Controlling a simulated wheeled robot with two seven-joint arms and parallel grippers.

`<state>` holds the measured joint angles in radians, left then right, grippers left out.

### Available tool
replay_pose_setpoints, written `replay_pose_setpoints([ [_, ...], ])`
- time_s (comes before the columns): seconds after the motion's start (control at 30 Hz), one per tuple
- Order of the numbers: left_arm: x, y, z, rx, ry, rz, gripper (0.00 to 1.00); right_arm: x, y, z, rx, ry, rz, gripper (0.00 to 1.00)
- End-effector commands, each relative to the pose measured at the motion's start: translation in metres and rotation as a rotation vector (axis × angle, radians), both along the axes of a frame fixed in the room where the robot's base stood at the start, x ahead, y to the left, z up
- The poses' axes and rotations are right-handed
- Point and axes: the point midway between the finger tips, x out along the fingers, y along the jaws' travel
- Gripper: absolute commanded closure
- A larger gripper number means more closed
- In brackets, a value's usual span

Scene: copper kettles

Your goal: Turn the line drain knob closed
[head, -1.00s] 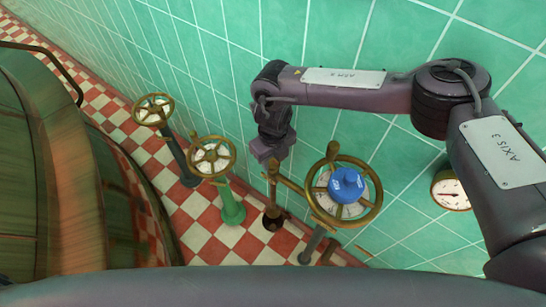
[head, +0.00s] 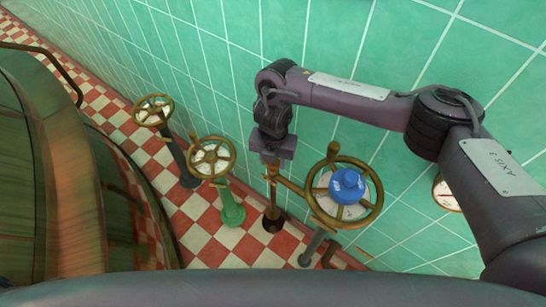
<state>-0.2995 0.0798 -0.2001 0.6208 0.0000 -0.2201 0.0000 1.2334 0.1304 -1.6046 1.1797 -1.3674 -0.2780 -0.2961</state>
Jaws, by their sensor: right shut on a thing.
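My right gripper (head: 271,162) points down from the wrist, its jaws shut on the top of an upright brass post (head: 272,198). The jaws hide the top of the post. A thin brass bar (head: 291,185) runs from near the jaws toward a brass handwheel. That handwheel (head: 373,212) stands to the right of the gripper, with a blue knob (head: 347,186) at its centre. The small marks on the blue knob are too small to read. I cannot tell by a label which part is the line drain knob. My left gripper is not in view.
Two more brass handwheels stand to the left, a nearer one (head: 232,157) on a green post (head: 232,211) and a farther one (head: 153,97). A large copper kettle (head: 45,150) fills the left. A green tiled wall (head: 460,90) rises close behind. A gauge (head: 441,197) is partly hidden by my arm.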

Motion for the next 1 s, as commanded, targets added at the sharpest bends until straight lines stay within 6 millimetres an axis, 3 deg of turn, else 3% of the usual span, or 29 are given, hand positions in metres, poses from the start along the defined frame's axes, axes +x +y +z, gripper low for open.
replay_pose_setpoints([
  [0.5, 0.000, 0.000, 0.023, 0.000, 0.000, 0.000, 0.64, 0.001, 0.000, 0.003, -0.001, -0.001, -0.454, 0.86],
  [1.0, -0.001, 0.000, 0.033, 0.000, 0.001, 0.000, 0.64, 0.001, 0.000, 0.001, 0.001, -0.002, -0.648, 0.86],
])
